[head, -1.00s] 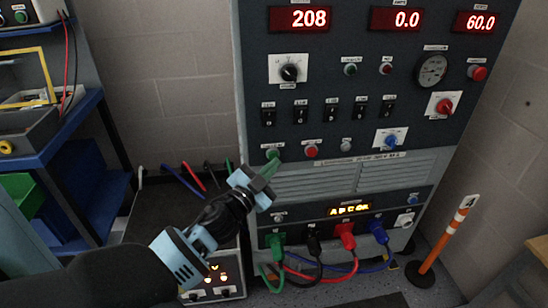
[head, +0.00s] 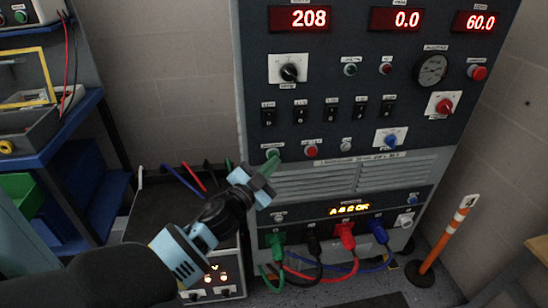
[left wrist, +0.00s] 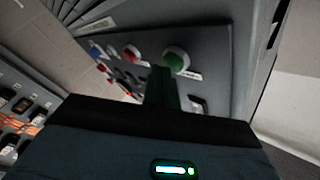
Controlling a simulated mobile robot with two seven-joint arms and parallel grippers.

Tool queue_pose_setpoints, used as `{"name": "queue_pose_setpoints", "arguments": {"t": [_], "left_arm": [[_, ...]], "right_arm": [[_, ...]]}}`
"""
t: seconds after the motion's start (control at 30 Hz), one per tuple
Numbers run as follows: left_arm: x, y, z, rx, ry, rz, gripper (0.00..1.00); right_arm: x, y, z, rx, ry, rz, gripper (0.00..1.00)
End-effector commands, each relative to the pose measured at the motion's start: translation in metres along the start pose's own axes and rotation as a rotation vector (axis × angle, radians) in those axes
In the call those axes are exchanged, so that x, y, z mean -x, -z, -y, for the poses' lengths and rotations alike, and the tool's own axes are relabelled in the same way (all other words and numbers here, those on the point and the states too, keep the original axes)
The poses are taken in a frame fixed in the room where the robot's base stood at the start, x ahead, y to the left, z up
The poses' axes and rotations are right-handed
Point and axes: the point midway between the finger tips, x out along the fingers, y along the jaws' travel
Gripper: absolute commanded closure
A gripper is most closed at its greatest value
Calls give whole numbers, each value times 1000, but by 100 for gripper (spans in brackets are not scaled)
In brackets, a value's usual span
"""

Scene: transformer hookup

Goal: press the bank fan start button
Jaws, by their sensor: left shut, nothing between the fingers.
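The green round button (left wrist: 177,60) shows in the left wrist view on the dark panel, directly beyond my gripper's fingers. In the head view my left gripper (head: 272,164) is shut and empty, its tips at the green button's place on the lower left of the cabinet panel. The tips cover most of that button, and I cannot tell whether they touch it or press it in. A red button (head: 311,151) sits just to its right and also shows in the left wrist view (left wrist: 132,53). My right gripper is not in view.
The grey cabinet (head: 340,180) has displays reading 208, 0.0 and 60.0, a row of black switches (head: 330,111) and coloured cable plugs below. An orange-white post (head: 446,240) stands at right. A blue bench (head: 60,140) is at left.

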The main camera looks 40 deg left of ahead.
Motion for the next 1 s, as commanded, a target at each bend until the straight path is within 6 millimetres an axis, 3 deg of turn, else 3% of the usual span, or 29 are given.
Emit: {"name": "queue_pose_setpoints", "arguments": {"t": [1.0], "left_arm": [[11, 8, -8, -1, 0, 0, 100]], "right_arm": [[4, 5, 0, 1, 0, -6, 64]]}}
